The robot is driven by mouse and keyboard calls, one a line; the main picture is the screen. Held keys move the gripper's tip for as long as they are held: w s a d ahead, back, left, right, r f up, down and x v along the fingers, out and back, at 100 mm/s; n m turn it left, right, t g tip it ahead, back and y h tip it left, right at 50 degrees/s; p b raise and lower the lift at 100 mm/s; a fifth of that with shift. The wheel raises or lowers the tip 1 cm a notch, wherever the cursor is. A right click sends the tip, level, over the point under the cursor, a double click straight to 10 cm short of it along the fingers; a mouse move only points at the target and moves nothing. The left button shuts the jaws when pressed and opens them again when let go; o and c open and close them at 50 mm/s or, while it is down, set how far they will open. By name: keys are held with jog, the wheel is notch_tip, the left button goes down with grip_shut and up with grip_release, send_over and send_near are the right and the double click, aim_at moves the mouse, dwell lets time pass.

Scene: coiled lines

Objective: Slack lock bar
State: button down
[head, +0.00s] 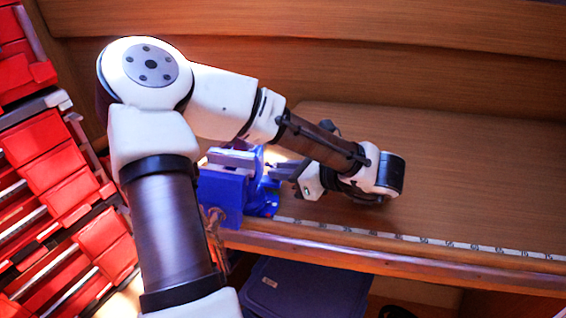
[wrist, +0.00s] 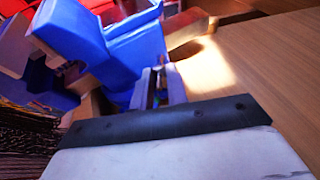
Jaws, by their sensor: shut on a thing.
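A blue bench vise (head: 225,196) with pale metal jaws is at the left end of the wooden bench. In the wrist view the vise (wrist: 95,40) fills the upper left. My gripper (head: 278,172) reaches in from the right, low over the bench, with its fingers against the vise's right side. In the wrist view my gripper (wrist: 160,84) points at the vise and its fingers are close together. It is shut on what appears to be the lock bar, a small part at the vise's side. The fingers mostly hide the bar, so its angle cannot be told.
Red bins (head: 60,165) on racks stand close on the left. A measuring strip (head: 420,239) runs along the front edge of the bench (head: 470,160). A dark blue container (head: 300,290) sits below. The bench right of my gripper is clear.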

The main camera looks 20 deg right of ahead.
dwell(0.4)
jog(key=c, duration=1.7)
grip_release()
jog(key=shift+f, duration=0.1)
jog(key=m+b, duration=0.1)
jog(key=b, duration=0.2)
jog(key=shift+a+f+t+h, duration=0.1)
jog(key=shift+f+t+h, duration=0.2)
jog(key=shift+h, duration=0.1)
jog(key=m+h+b, duration=0.1)
jog(key=b, duration=0.3)
jog(key=shift+s+f+t, duration=0.1)
jog(key=shift+t, duration=0.2)
jog(key=shift+h+b, duration=0.3)
jog(key=shift+b, duration=0.4)
